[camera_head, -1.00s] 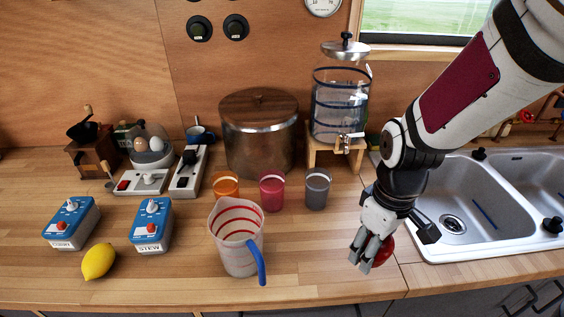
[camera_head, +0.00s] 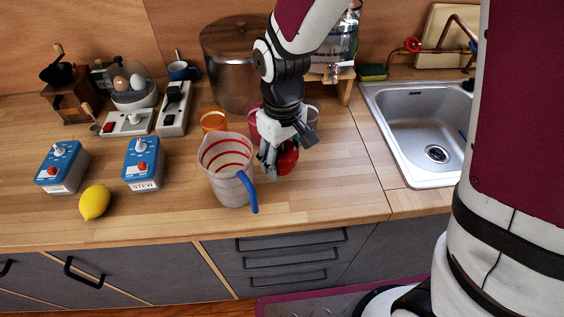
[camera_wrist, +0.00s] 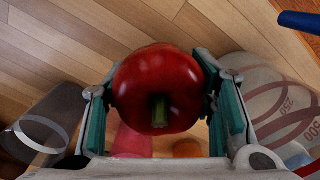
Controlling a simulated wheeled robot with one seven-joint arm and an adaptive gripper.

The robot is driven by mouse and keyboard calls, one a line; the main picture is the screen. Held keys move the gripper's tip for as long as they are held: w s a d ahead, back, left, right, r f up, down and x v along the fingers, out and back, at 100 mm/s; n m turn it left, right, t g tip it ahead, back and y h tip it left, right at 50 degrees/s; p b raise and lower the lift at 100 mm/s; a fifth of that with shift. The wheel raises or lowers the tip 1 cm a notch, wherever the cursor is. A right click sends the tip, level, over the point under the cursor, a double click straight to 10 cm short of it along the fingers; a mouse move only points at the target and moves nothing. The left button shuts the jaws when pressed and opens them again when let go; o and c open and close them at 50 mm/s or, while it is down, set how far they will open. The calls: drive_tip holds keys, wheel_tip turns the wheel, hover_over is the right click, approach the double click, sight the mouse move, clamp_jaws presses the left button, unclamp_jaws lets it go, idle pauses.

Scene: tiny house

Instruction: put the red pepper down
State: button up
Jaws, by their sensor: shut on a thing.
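The red pepper (camera_head: 287,157) is held between the fingers of my gripper (camera_head: 272,158), just right of the measuring jug (camera_head: 228,172) in the head view. In the wrist view the pepper (camera_wrist: 158,88) fills the space between the two teal-padded fingers, with its green stem facing the camera. My gripper is shut on it. Wooden counter (camera_head: 330,185) shows below and around the pepper. I cannot tell whether the pepper touches the counter.
The jug's blue handle (camera_head: 248,192) is close to my gripper. Coloured cups, including an orange one (camera_head: 213,120), stand behind. A lemon (camera_head: 94,201) and blue timers lie left. The sink (camera_head: 425,130) is right. Counter right of the pepper is clear.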

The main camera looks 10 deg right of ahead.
sight(282, 168)
drive_tip(key=shift+f, duration=1.6)
drive_tip(key=shift+f, duration=0.2)
drive_tip(key=o, duration=0.9)
